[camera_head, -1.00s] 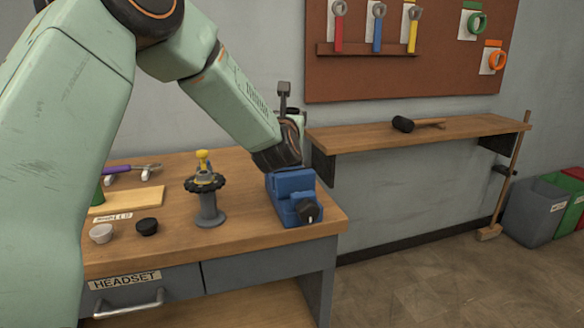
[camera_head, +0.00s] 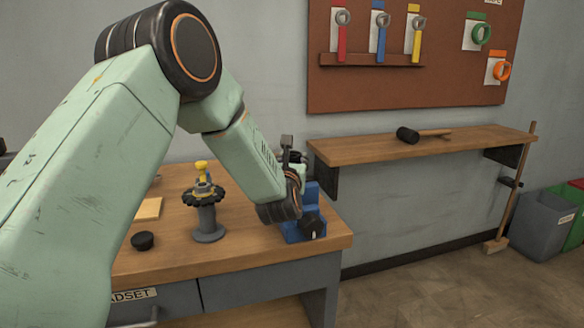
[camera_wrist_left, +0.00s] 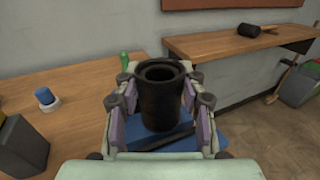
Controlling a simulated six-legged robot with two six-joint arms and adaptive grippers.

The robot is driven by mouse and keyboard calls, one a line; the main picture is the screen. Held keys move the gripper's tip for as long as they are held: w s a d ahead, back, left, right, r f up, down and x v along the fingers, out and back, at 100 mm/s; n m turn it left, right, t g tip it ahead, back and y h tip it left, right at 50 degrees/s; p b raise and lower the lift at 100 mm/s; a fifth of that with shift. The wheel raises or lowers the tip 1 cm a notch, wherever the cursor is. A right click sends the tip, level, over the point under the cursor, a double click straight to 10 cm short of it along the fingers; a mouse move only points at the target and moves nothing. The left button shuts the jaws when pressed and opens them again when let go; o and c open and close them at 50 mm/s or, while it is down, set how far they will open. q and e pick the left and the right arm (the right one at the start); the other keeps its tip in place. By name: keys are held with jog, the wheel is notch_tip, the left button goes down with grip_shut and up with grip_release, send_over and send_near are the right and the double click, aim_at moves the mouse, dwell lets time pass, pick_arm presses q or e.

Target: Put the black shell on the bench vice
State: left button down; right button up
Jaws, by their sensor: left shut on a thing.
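The black shell (camera_wrist_left: 162,105) is a dark hollow cylinder, upright with its open end up in the left wrist view. My left gripper (camera_wrist_left: 160,90) is shut on it, with a finger pad on each side. The blue bench vice (camera_head: 312,228) stands at the bench's right end, partly hidden by my left wrist in the head view. Blue vice surface (camera_wrist_left: 190,138) shows just below and behind the shell in the wrist view. I cannot tell whether the shell touches it. My right gripper is not in view.
A grey stand with a black toothed top (camera_head: 207,215) and a black cap (camera_head: 142,240) are left of the vice on the wooden bench (camera_head: 240,258). A wall shelf (camera_head: 400,148) with a mallet (camera_head: 420,133) is to the right.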

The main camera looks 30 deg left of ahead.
pick_arm(q)
jog(key=shift+s+d+f, duration=0.1)
jog(key=shift+s+f, duration=0.05)
jog(key=shift+f, duration=0.3)
jog(key=shift+w+a+f, duration=0.25)
jog(key=c, duration=1.2)
grip_release()
jog(key=shift+w+a+f, duration=0.1)
jog(key=shift+f, duration=0.15)
jog(key=o, duration=0.4)
jog(key=shift+s+d+r, duration=0.25)
jog(key=shift+r, duration=0.1)
jog(key=shift+w+a+f, duration=0.15)
jog(key=shift+a+f, duration=0.05)
jog(key=v, duration=1.2)
